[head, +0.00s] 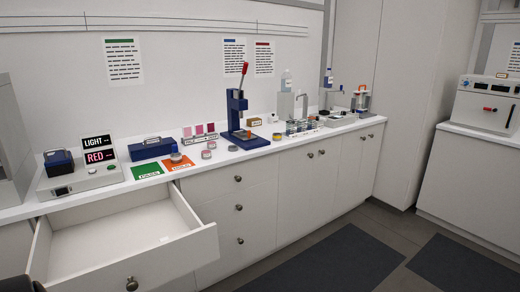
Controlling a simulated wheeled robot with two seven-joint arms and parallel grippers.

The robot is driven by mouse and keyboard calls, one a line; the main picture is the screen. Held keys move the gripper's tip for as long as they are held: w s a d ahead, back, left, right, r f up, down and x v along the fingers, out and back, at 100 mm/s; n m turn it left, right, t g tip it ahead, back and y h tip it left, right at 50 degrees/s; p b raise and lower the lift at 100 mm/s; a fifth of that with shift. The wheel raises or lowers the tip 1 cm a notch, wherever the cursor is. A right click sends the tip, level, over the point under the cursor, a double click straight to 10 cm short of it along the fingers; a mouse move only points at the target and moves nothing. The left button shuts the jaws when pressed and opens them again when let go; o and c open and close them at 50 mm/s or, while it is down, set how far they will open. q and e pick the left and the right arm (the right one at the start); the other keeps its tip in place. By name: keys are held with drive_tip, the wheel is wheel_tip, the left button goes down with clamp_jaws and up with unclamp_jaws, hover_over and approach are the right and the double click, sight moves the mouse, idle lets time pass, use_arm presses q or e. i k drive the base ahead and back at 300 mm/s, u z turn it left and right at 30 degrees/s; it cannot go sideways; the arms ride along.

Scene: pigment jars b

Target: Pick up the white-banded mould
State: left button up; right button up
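Several small round pieces stand on the white counter (265,150) in front of the blue press (237,120) with the red lever. One grey round piece (206,154) is left of the press, another (211,145) just behind it, and a third (232,148) is near the counter's front edge. A further round piece (276,136) is right of the press. A blue-sided round piece (176,157) is at the orange mat. They are too small to tell which has a white band.
A green mat (147,171), an orange mat (180,165), a blue box (152,147) and a device with a LIGHT/RED sign (99,150) occupy the left counter. Bottles (286,95) and a rack stand farther right.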

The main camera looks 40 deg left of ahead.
sight(174, 160)
drive_tip(key=u, duration=0.15)
drive_tip(key=i, duration=1.3)
drive_tip(key=u, duration=0.8)
